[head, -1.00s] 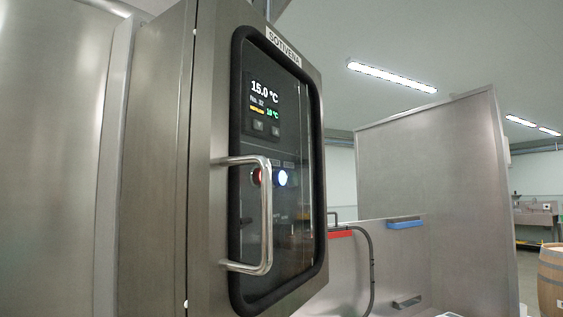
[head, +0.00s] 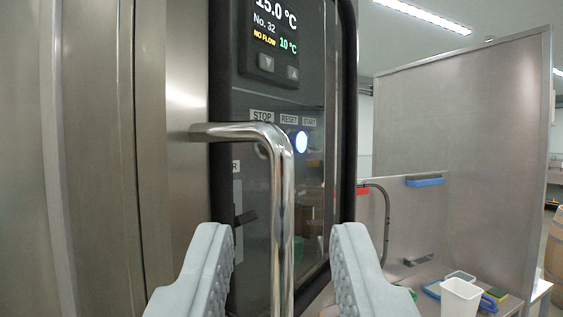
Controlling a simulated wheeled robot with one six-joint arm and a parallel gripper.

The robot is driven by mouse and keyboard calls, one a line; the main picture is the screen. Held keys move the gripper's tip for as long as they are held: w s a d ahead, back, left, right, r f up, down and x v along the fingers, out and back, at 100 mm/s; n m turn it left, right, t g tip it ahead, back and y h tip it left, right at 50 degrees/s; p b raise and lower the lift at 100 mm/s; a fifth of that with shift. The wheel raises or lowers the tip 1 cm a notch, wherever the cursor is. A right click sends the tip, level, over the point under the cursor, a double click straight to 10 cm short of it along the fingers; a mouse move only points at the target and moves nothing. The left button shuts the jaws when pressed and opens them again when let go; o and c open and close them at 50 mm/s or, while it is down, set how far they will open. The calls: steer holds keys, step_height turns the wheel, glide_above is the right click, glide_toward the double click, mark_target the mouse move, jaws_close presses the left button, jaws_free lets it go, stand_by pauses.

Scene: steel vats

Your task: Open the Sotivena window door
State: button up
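The Sotivena window door (head: 350,120) is a dark glass pane in a black rubber frame on a steel cabinet, and it looks shut. Its shiny bent-tube handle (head: 283,190) stands upright in the middle of the head view; its lower end is out of the picture. My gripper (head: 285,245) is open, with one grey ribbed finger on each side of the handle's upright bar. A gap shows between the bar and each finger.
A steel partition (head: 470,130) stands at the right. A steel wall (head: 85,150) fills the left side.

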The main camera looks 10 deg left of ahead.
mark_target(283, 225)
steer(key=shift+x, duration=2.1)
jaws_close()
